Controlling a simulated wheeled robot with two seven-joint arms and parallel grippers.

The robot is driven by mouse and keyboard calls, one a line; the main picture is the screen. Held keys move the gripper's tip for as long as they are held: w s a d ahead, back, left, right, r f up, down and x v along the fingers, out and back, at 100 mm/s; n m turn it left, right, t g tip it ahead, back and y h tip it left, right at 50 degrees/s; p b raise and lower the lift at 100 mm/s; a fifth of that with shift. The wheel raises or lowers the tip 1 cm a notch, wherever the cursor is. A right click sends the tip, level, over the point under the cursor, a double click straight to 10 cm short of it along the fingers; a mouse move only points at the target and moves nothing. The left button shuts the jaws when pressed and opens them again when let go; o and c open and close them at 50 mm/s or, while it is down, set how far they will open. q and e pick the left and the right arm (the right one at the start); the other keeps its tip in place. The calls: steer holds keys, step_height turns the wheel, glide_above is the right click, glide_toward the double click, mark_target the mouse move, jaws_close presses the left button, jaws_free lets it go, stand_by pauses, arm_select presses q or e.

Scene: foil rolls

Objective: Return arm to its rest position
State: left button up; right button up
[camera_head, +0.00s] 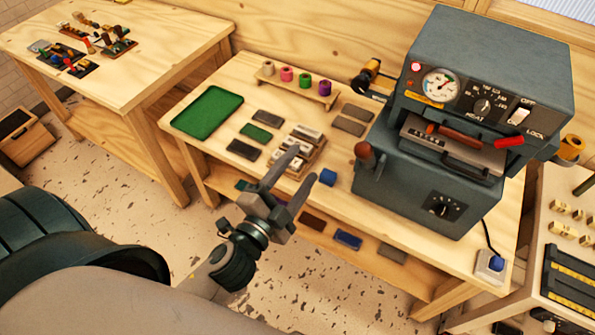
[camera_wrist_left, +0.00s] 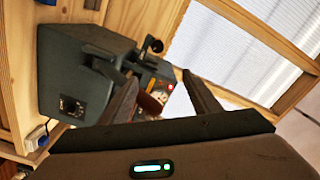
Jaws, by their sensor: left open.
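My left gripper (camera_head: 293,182) is open and empty in the head view. Its fingers point up and to the right, and in the picture they overlap the front edge of the wooden workbench. In the left wrist view its two fingers (camera_wrist_left: 160,95) stand apart with nothing between them. My left arm comes in from the lower left of the head view. My right gripper is in neither view.
A grey foil press (camera_head: 480,70) stands on the workbench, also seen in the left wrist view (camera_wrist_left: 75,75). A second table (camera_head: 150,60) stands at upper left.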

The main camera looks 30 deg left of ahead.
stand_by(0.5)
arm_select(q)
step_height(320, 180, down, 27)
steer(key=a+n+g+b, duration=0.1)
steer(key=n+g+b, duration=0.1)
steer(key=g+b, duration=0.25)
steer(key=s+a+f+n+g+y+b, duration=0.15)
steer(key=s+f, duration=0.25)
steer(key=f, duration=0.8)
steer(key=s+a+f+n+g+b, duration=0.1)
steer(key=s+f+g+b, duration=0.15)
steer(key=f, duration=1.05)
steer(key=s+a+f+n+g+b, duration=0.2)
steer(key=s+f+g+b, duration=0.15)
steer(key=s+f, duration=1.15)
steer(key=s+f+n+g+b, duration=0.3)
steer(key=s+f+g, duration=0.2)
steer(key=s+f, duration=0.8)
steer(key=s, duration=0.4)
steer(key=shift+s+a+f, duration=0.3)
steer(key=shift+a+f, duration=0.1)
